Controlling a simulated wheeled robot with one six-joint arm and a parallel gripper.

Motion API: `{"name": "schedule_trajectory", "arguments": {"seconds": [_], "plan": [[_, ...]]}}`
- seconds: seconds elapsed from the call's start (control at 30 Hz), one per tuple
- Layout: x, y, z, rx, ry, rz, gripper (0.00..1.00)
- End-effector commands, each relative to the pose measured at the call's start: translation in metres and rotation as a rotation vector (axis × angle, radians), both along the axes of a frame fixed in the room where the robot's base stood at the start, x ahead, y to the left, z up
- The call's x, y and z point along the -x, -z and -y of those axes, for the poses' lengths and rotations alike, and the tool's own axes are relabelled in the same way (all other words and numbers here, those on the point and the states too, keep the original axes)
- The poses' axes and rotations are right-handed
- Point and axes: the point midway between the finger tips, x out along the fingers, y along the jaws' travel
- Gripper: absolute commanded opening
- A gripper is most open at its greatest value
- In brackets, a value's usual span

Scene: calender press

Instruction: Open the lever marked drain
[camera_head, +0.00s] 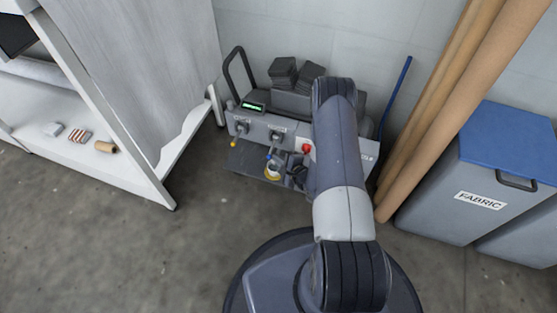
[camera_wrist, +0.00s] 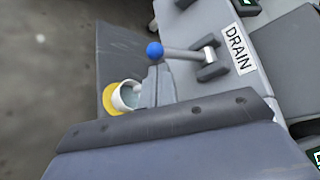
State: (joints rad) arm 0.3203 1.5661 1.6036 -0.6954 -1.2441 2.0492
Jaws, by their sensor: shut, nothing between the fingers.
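The drain lever (camera_wrist: 184,54) is a grey bar with a blue ball knob, set in a dark bracket beside a white DRAIN label (camera_wrist: 237,48). It sticks out from the machine's front, pointing left in the wrist view. My gripper (camera_wrist: 160,76) is shut and empty, its fingertips just below the blue knob in that picture. I cannot tell whether they touch the lever. In the head view the blue knob (camera_head: 268,157) shows at the machine's front, and my gripper (camera_head: 294,175) is beside it, partly hidden by my arm.
A white cup with a yellow base (camera_wrist: 124,96) is close to my fingers. The grey machine (camera_head: 254,128) also has a yellow-tipped lever (camera_head: 235,171) and a red knob (camera_head: 306,148). A white shelf (camera_head: 150,178) stands left; cardboard tubes (camera_head: 452,100) and a FABRIC bin (camera_head: 470,175) stand right.

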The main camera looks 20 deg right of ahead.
Motion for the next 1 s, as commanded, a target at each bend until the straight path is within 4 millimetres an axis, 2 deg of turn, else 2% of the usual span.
{"name": "schedule_trajectory", "arguments": {"seconds": [0.27,0.6,1.0], "plan": [[0.0,-0.001,0.0,0.0,0.0,0.0,0.0],[0.003,-0.022,-0.002,-0.055,0.0,-0.076,0.0],[0.003,-0.023,-0.002,-0.055,0.0,-0.076,0.0]]}}
